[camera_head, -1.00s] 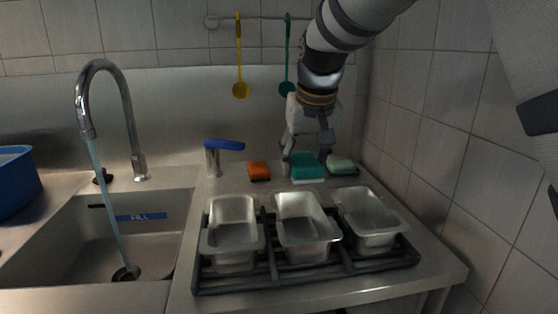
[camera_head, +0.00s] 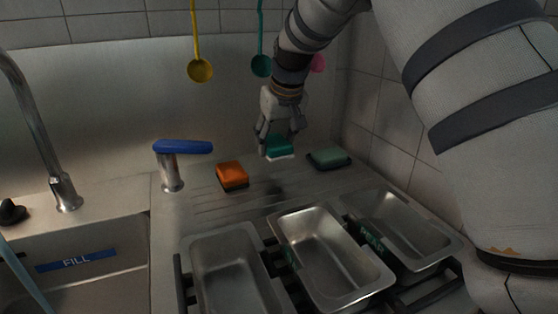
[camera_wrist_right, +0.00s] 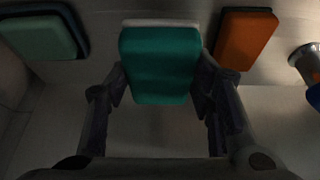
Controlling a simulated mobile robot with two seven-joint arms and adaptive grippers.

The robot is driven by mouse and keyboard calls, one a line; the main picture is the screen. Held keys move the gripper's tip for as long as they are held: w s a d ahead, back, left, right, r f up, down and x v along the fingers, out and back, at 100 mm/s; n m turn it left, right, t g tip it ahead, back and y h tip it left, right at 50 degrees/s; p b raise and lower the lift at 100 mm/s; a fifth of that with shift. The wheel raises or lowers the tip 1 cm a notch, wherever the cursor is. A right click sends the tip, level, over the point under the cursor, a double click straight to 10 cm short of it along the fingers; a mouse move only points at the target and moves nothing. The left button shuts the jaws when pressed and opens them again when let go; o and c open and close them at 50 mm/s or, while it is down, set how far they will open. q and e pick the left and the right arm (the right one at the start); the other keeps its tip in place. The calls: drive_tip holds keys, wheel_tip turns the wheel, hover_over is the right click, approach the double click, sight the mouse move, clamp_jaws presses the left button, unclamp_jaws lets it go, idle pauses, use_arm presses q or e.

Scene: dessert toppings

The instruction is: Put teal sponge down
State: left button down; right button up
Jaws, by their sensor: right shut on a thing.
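The teal sponge (camera_head: 279,147) has a white underside and is held in my right gripper (camera_head: 275,140). It hangs above the ribbed counter, with a dark shadow below it, between the orange sponge and the pale green one. In the right wrist view, the teal sponge (camera_wrist_right: 160,65) sits between the two dark fingers of my right gripper (camera_wrist_right: 162,92). My left gripper is not in view.
An orange sponge (camera_head: 231,174) lies to the left and a pale green sponge (camera_head: 328,157) on a dark base to the right. Metal pans (camera_head: 330,255) stand on a black rack in front. A blue-handled tap (camera_head: 172,165) stands at the left.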

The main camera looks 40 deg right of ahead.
sight(279, 169)
drive_tip(key=shift+w+d+f, duration=0.15)
drive_tip(key=shift+d+f, duration=0.3)
drive_tip(key=shift+f, duration=0.15)
drive_tip(key=shift+w+d+f, duration=0.15)
drive_tip(key=shift+d+f, duration=0.25)
drive_tip(key=shift+f, duration=0.15)
drive_tip(key=f, duration=0.1)
drive_tip(key=d+f, duration=0.1)
drive_tip(key=f, duration=0.1)
drive_tip(key=shift+f, duration=0.25)
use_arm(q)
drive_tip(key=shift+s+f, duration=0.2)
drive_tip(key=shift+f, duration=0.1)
use_arm(e)
drive_tip(key=shift+w+f, duration=0.1)
drive_tip(key=shift+f, duration=0.05)
drive_tip(key=shift+a+f, duration=0.1)
drive_tip(key=o, duration=1.1)
drive_tip(key=p+v, duration=0.1)
drive_tip(key=v, duration=1.1)
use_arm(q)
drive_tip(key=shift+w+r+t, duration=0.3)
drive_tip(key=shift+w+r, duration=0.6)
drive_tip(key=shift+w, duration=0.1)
